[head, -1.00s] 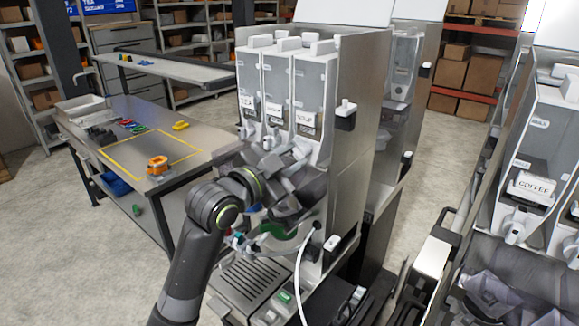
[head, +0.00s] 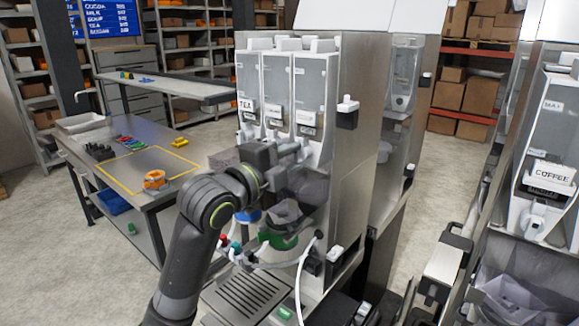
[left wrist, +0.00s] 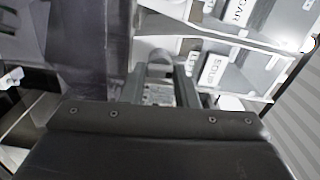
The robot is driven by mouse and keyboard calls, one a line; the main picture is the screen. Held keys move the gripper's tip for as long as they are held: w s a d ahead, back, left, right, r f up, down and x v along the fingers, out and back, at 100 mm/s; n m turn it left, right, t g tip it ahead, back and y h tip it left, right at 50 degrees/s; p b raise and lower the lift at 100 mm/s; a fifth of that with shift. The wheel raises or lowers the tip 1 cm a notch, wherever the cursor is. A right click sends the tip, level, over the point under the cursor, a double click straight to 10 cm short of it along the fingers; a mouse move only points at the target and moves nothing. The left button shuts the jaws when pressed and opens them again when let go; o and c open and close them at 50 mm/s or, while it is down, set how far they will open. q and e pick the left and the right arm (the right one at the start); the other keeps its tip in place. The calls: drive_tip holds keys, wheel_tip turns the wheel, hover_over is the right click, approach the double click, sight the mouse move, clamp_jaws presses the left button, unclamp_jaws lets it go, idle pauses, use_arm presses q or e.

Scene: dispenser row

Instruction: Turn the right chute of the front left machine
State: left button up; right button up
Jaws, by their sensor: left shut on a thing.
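The front left machine (head: 354,175) is a steel cabinet with three clear canisters, the left one labelled TEA. Its right canister (head: 310,85) has a pale chute (head: 317,153) at its foot. My left gripper (head: 296,150) is raised at this chute, with the dark wrist and arm reaching in from the lower left. In the left wrist view the two fingers (left wrist: 160,85) are closed around a grey rounded piece (left wrist: 160,66), which I take to be the chute. The SOUP label (left wrist: 213,70) shows just beside it. The chute's exact angle is hidden. My right gripper is out of view.
A steel table (head: 130,160) with an orange item (head: 154,180) stands left. Another machine with a COFFEE label (head: 549,174) stands right.

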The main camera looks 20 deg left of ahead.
use_arm(q)
drive_tip(key=shift+m, duration=0.5)
drive_tip(key=o, duration=1)
